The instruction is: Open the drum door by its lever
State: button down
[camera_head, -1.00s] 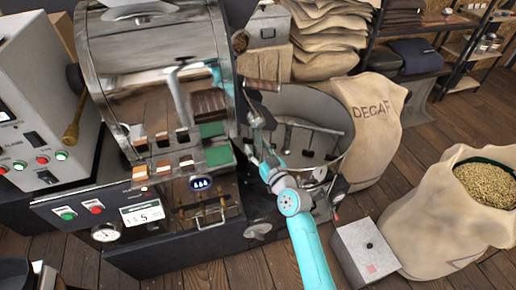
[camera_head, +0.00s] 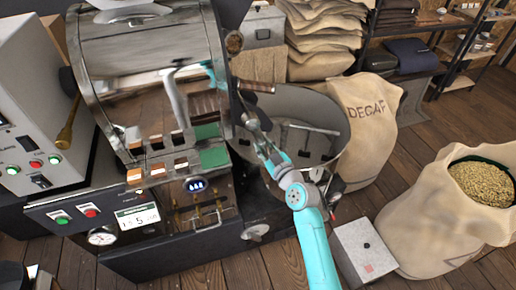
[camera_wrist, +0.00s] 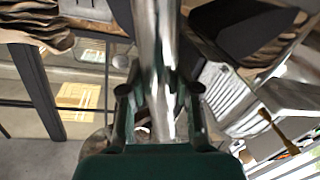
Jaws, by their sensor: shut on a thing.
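The roaster's shiny metal drum (camera_head: 150,75) fills the upper left of the head view. At its right edge a lever with a brown grip (camera_head: 256,86) sticks out to the right. My gripper (camera_head: 248,118) is just below that grip, beside the drum front. In the wrist view a polished metal bar, which looks like the lever (camera_wrist: 158,50), runs down between my gripper's two fingers (camera_wrist: 159,105). The fingers are shut on it. The exact contact is small and partly hidden in the head view. The drum door's edge is hard to tell among the reflections.
A DECAF sack (camera_head: 370,135), an open sack of beans (camera_head: 425,225) and a white box (camera_head: 362,250) stand to the right. A control cabinet (camera_head: 30,110) stands left.

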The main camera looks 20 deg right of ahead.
jog(key=d+r+n+g+h, duration=0.1)
jog(key=d+r+n+h, duration=0.1)
jog(key=d+r+n, duration=0.6)
jog(key=shift+r+n, duration=1)
jog(key=shift+n, duration=0.6)
jog(key=shift+d+r+h, duration=0.1)
jog(key=shift+r+h, duration=0.05)
jog(key=shift+h, duration=0.15)
jog(key=c, duration=0.8)
grip_release()
jog(key=s+r, duration=0.1)
jog(key=s, duration=1.1)
jog(key=shift+d+r, duration=0.15)
jog(key=shift+r, duration=0.2)
